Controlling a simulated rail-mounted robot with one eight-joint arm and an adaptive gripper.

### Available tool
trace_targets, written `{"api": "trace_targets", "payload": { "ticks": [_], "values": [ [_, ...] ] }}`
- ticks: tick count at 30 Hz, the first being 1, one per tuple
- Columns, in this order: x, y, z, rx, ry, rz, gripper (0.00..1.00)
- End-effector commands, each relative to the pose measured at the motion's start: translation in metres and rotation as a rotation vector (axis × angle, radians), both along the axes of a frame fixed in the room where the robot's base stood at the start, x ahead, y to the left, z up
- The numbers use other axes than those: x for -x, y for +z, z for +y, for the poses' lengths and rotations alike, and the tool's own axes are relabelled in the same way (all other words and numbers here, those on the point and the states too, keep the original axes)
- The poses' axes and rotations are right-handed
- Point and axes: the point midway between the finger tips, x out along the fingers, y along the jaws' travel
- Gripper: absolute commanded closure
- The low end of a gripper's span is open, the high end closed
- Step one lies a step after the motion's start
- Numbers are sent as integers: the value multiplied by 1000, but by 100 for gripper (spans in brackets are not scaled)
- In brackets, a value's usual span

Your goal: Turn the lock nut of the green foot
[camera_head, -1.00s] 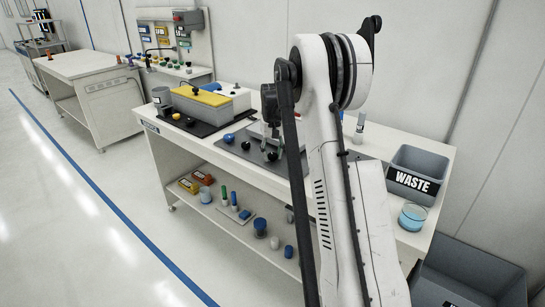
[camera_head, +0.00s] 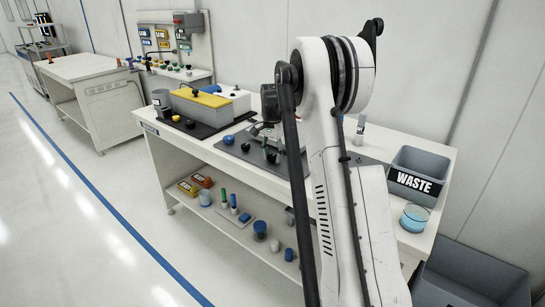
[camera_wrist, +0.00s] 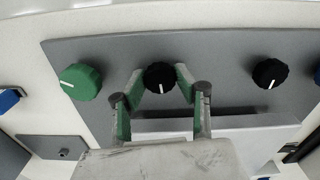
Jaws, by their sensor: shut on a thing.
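In the wrist view a green knob (camera_wrist: 80,82) with a white mark sits on the left of a grey plate (camera_wrist: 220,50). A black knob (camera_wrist: 160,77) with a white mark is to its right, near the plate's middle. My gripper (camera_wrist: 160,80) has its two green-and-grey fingers on either side of this black knob and is shut on it. A second black knob (camera_wrist: 270,73) sits further right, apart from the fingers. In the head view my gripper (camera_head: 270,150) is low over the plate, partly hidden by my arm. I cannot make out the green knob there.
A box with a yellow lid (camera_head: 203,96) stands left of the plate on the bench. A grey waste bin (camera_head: 418,172) and a beaker of blue liquid (camera_head: 414,218) are at the right. Several small items lie on the lower shelf (camera_head: 215,235).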

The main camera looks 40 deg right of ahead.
Motion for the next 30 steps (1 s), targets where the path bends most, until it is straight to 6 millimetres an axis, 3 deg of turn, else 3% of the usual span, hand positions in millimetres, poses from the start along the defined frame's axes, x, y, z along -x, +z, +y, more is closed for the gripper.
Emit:
{"api": "trace_targets", "payload": {
  "ticks": [22, 23, 26, 30],
  "values": [
    [0, 1, 0, 1, -83, -1, 97],
    [0, 1, 0, 1, -83, -1, 66],
    [0, 0, 0, 1, -82, -1, 53],
    [0, 0, 0, 1, -82, 0, 52]
  ]
}}
